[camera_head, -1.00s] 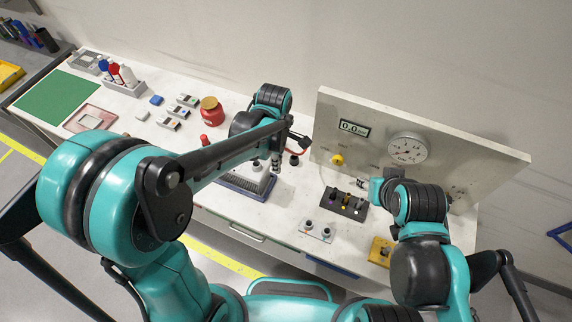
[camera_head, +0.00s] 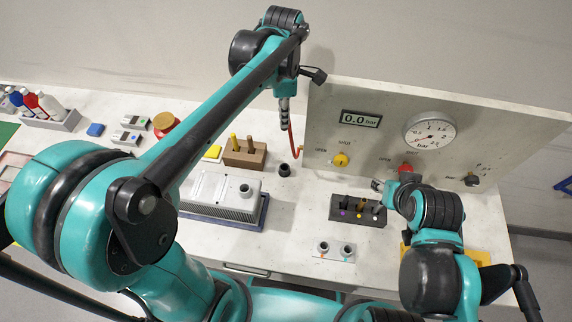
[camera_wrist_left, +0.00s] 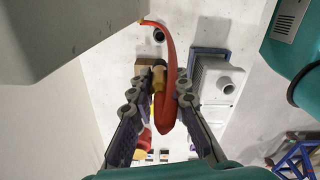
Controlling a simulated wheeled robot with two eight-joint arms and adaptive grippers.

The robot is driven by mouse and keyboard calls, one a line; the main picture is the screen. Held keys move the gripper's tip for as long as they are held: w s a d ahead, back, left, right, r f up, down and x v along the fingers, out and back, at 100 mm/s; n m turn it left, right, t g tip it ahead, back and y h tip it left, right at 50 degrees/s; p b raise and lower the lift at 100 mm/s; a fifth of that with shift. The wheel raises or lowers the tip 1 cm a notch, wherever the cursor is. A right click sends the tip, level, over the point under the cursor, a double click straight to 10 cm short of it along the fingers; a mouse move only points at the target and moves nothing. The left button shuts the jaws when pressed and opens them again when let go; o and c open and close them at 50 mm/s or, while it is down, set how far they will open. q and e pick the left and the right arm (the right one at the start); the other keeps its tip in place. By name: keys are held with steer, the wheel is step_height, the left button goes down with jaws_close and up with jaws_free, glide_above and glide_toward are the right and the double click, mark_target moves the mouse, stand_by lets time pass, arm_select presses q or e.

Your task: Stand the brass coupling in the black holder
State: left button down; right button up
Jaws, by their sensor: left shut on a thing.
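My left gripper (camera_head: 284,118) is raised in front of the wall, left of the gauge panel. In the left wrist view its fingers (camera_wrist_left: 158,92) are shut on the brass coupling (camera_wrist_left: 158,77), the end of a looped red hose (camera_wrist_left: 170,105). The hose also shows below the gripper in the head view (camera_head: 291,138); the coupling is hidden there. The black holder (camera_head: 284,170), a small round cup, stands on the bench below the gripper, apart from it. It shows in the left wrist view (camera_wrist_left: 158,35). My right gripper (camera_head: 378,186) is beside the black block; its jaws are too small to judge.
A wooden block (camera_head: 245,155) with upright pegs and a grey ribbed housing (camera_head: 215,193) stand left of the holder. The gauge panel (camera_head: 400,140) stands at the right, behind a black block (camera_head: 345,210) with several pegs. Bare bench lies around the holder.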

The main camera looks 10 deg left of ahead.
mark_target(284, 164)
arm_select(q)
step_height(284, 164, down, 24)
steer(key=b, duration=0.6)
steer(key=shift+r, duration=0.15)
steer(key=shift+f+b, duration=0.2)
steer(key=shift+b, duration=0.3)
steer(key=shift+s+f+b, duration=0.3)
steer(key=shift+s, duration=0.1)
steer(key=c, duration=1.5)
jaws_free()
steer(key=shift+d, duration=0.1)
steer(key=shift+o, duration=0.2)
steer(key=shift+w+f, duration=0.2)
steer(key=shift+w, duration=0.15)
steer(key=shift+s+r, duration=0.1)
steer(key=shift+r, duration=0.05)
